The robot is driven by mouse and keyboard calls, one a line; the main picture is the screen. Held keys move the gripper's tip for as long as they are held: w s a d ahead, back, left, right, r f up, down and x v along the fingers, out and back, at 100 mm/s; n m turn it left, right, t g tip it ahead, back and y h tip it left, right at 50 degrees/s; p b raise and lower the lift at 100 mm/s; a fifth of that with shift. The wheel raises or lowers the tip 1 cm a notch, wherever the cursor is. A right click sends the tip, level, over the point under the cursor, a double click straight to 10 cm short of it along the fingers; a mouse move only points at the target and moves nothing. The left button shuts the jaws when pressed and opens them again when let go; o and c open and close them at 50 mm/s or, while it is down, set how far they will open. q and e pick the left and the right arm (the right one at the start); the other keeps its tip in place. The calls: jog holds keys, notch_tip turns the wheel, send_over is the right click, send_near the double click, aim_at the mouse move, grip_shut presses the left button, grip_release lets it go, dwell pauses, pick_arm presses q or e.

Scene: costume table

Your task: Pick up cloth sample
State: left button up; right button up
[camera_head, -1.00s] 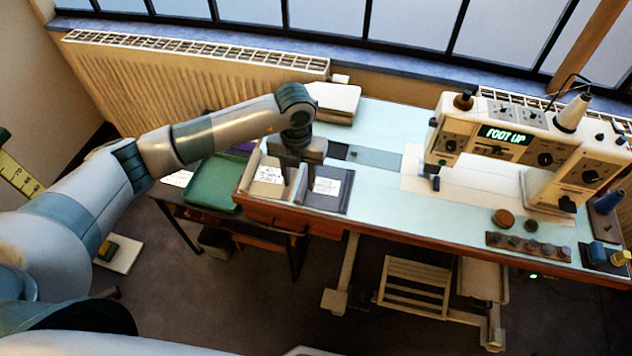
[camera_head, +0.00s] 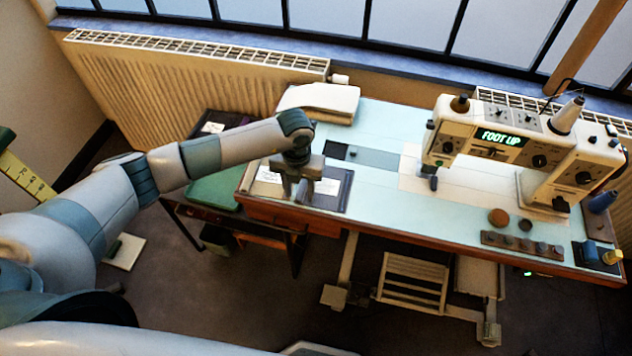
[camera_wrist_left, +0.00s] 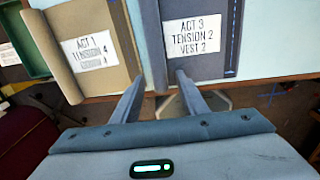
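Two cloth samples lie side by side at the table's left end. The beige one (camera_wrist_left: 88,45) has a label reading "ACT 1 TENSION 4", with its last line unclear. The dark blue one (camera_wrist_left: 208,55) reads "ACT 3 TENSION 2 VEST 2"; its label also shows in the head view (camera_head: 328,186). My left gripper (camera_wrist_left: 160,80) points at the table's front edge by the blue sample's left side. Its two fingers are apart, with the blue sample's raised left edge showing between them; I cannot tell whether they touch it. My right gripper is not in view.
A sewing machine (camera_head: 490,140) showing "FOOT UP" stands on the right of the table (camera_head: 370,200). A folded white stack (camera_head: 320,100) lies at the back. A green tray (camera_head: 215,190) sits left, partly behind my arm. Small knobs and spools sit at the right front.

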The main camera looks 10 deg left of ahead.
pick_arm(q)
grip_shut()
jog(key=shift+r, duration=0.15)
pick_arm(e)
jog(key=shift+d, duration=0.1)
